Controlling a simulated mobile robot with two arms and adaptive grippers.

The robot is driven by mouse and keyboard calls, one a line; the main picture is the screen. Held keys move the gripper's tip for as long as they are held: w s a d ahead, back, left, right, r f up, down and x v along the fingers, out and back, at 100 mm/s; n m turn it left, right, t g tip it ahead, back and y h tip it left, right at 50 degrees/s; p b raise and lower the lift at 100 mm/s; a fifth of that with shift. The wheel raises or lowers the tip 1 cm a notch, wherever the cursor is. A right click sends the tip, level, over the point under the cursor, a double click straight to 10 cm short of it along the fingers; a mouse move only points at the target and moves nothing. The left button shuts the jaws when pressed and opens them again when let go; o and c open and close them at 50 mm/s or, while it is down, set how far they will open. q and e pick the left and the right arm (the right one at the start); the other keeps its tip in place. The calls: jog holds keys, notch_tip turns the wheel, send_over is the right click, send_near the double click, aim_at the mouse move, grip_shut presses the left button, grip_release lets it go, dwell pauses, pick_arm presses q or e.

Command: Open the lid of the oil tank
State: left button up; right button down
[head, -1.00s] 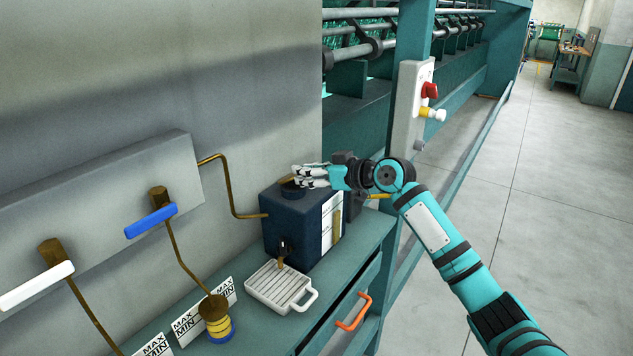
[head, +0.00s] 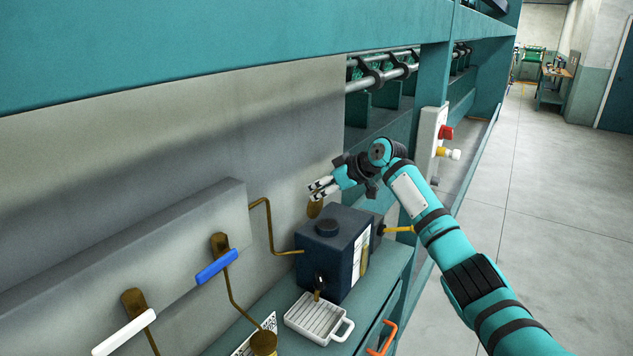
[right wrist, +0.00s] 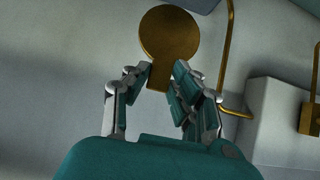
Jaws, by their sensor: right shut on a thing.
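The oil tank (head: 333,255) is a dark blue box on the teal bench in the head view. A short round dark neck (head: 327,227) stands on its top; I cannot tell how deep it is. My right gripper (head: 322,190) is above the tank, apart from it. It is shut on a brass round lid (head: 315,209), which hangs tilted over the neck. In the right wrist view the lid (right wrist: 168,36) shows as a flat disc with a tab between the fingers of my right gripper (right wrist: 160,82). My left gripper is not in view.
A white slotted tray (head: 318,318) sits before the tank's spout. Blue (head: 217,267) and white (head: 124,332) lever handles stand at left. A switch box (head: 430,145) is at right; the floor beyond is clear.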

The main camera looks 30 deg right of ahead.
jog(key=shift+w+a+r+g+p, duration=0.1)
jog(key=shift+w+a+g+p, duration=0.3)
jog(key=shift+p, duration=0.2)
jog(key=shift+w+a+f+g+h+p, duration=0.1)
jog(key=shift+a+f+g+h+p, duration=0.05)
jog(key=shift+f+g+h+p, duration=0.2)
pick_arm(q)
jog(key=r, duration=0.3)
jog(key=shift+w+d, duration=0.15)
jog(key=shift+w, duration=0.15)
pick_arm(e)
jog(key=shift+f, duration=0.2)
jog(key=c, duration=1.4)
grip_release()
jog(key=shift+o, duration=1.3)
jog(key=shift+w+a, duration=0.1)
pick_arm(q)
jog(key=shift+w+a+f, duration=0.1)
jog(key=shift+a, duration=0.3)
pick_arm(e)
jog(key=shift+w, duration=0.1)
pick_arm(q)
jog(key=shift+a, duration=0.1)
